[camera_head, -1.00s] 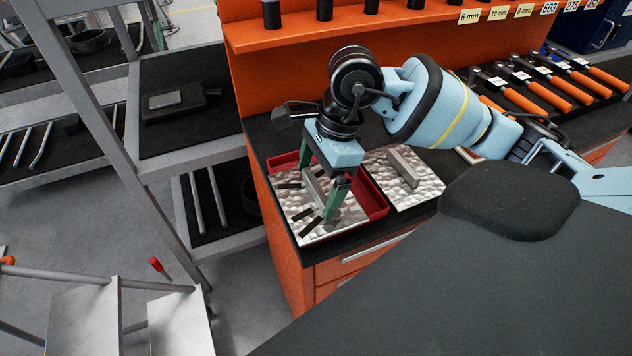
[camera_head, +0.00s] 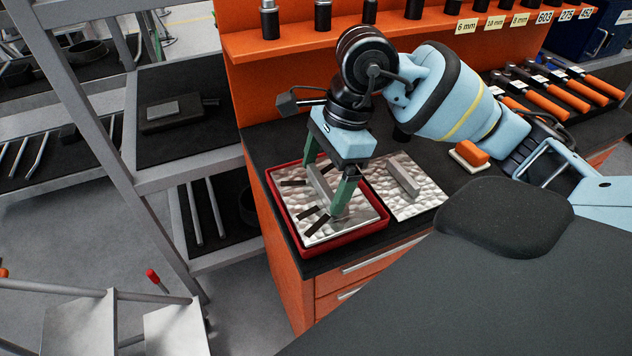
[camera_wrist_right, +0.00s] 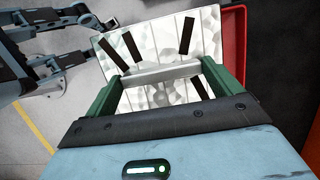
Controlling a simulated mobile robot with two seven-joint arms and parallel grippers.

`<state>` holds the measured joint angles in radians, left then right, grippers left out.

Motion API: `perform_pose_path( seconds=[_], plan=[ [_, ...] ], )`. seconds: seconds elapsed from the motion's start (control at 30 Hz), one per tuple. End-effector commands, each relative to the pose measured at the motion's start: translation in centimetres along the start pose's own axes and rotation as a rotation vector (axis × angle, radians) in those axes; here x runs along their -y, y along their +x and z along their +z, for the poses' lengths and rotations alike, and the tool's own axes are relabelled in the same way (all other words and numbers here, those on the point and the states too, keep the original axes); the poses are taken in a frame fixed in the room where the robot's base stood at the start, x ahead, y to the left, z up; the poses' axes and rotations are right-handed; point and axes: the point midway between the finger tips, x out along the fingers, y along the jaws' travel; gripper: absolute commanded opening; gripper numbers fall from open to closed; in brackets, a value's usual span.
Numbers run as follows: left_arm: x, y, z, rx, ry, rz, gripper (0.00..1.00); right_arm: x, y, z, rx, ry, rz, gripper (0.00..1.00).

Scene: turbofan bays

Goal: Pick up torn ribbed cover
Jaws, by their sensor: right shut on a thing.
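The torn ribbed cover (camera_head: 345,228) is a shiny dimpled metal plate with several black slits and a raised grey bar across its middle. My right gripper (camera_head: 325,186) points down over it, its green fingers shut on the bar. In the right wrist view the bar (camera_wrist_right: 160,75) spans between the two fingers, with the slitted plate (camera_wrist_right: 150,45) beyond. The cover is over a red tray (camera_head: 340,250), whose rim shows around it. I cannot tell whether the cover touches the tray. My left gripper is not in view.
A similar plate (camera_head: 425,200) with a bar lies right of the tray on the black worktop. Orange-handled tools (camera_head: 560,95) and an orange block (camera_head: 472,153) are further right. A grey shelf rack (camera_head: 190,165) stands close on the left. An orange ledge (camera_head: 400,27) runs behind.

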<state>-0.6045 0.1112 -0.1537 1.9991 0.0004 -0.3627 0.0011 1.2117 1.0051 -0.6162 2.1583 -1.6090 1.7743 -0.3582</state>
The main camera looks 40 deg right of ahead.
Motion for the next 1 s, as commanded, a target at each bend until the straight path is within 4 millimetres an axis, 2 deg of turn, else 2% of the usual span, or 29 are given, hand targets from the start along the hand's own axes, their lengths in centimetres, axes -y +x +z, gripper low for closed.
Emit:
perform_pose_path(
  seconds=[0.1,0.5,1.0],
  plan=[
    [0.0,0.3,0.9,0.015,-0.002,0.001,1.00,-1.3,-0.3,-1.9,-0.007,0.005,0.002,0.62],
    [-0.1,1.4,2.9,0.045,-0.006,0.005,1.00,-5.3,-2.2,-6.8,-0.009,0.007,0.005,0.62],
    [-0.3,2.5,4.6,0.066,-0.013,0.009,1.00,-7.5,-3.5,-9.2,-0.010,0.003,0.002,0.62]
  ],
)
